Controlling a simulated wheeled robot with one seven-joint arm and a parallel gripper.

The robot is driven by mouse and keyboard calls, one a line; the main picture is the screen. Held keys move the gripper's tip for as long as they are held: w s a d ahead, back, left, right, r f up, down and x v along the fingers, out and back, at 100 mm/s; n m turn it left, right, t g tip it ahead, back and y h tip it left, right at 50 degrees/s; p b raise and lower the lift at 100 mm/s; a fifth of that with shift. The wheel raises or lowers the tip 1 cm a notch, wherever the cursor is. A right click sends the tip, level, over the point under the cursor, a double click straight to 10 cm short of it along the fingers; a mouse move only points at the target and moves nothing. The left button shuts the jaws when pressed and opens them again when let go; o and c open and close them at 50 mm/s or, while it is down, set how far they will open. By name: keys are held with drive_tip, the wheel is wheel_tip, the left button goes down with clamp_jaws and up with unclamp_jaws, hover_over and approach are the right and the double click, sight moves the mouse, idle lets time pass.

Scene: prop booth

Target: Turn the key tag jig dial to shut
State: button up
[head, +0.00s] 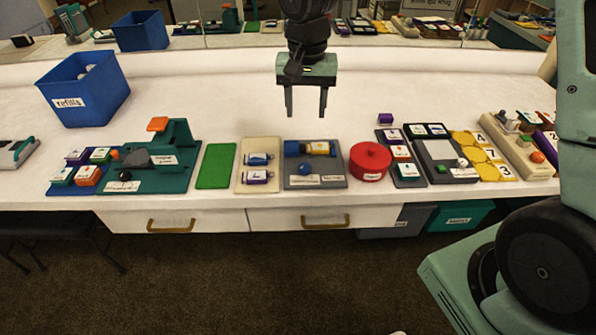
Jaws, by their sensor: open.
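My gripper (306,112) is open and empty, pointing down above the white counter, with its fingers apart. It hangs behind a grey board (335,182) that carries a blue round knob (306,168) and a blue-and-yellow tube (310,148). Another grey board (440,149) to the right has a pale round knob (462,163). A teal fixture (176,178) at left has a black knob (125,175). Labels on these are too small to read, so I cannot tell which is the key tag jig or how its dial is set.
A red round container (370,161) and a beige tray (259,150) flank the middle grey board. A green mat (216,165) lies further left. A blue bin labelled refills (84,88) stands at the back left. The counter behind the row is mostly clear.

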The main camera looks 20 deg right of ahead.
sight(304, 166)
wheel_tip(304, 166, down, 16)
drive_tip(key=shift+f, duration=0.2)
idle(0.4)
drive_tip(key=c, duration=1)
